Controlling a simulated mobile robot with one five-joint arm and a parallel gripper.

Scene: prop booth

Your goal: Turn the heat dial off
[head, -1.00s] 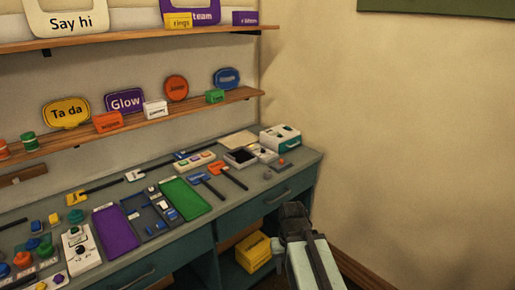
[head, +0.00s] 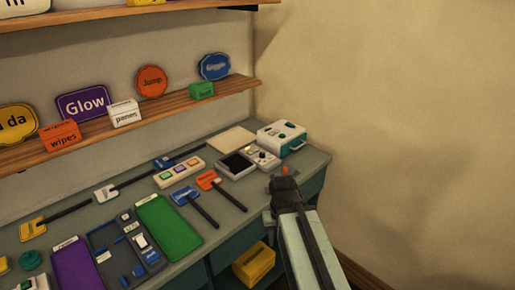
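My gripper (head: 284,182) is at the right end of the bench, dark and seen from behind. Its fingers are too small and too much end-on to tell whether they are open or shut. No dial is clearly labelled heat. A small white control box (head: 262,158) with round knobs lies on the bench beyond my gripper to the left. A white case (head: 281,137) with green parts stands behind it, with a small round dark part on its face. A small orange knob (head: 285,170) shows just past my gripper, its base mostly hidden.
A white tray with a dark screen (head: 237,164), a three-button panel (head: 180,172) and orange (head: 208,181) and blue (head: 184,195) paddles lie left on the bench. A yellow box (head: 254,264) sits below. The wall (head: 420,140) closes off the right.

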